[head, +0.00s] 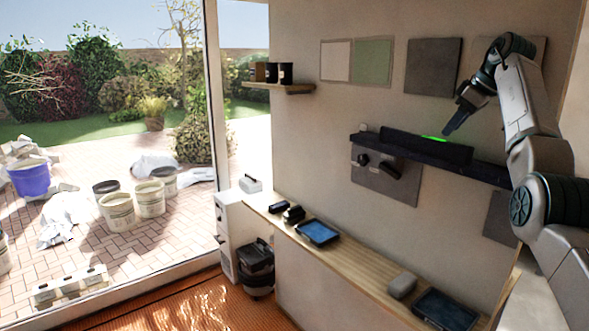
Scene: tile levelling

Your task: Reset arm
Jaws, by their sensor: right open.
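My right arm comes in from the right side and bends up in front of the wall. Its dark right gripper (453,122) points down and left, just above a long dark bar (415,146) with a glowing green strip on its top. The jaws are open, and I see nothing between them. I cannot tell whether a fingertip touches the bar. The bar rests along a dark ledge (482,170) on the wall. My left gripper is not in view.
A grey panel (398,192) with dark handles hangs below the ledge. Sample tiles (433,67) are on the wall above. A wooden bench (357,262) below holds a blue tray (317,232), a grey block (402,285) and another tray (445,309). A dark bin (256,268) stands at its left end.

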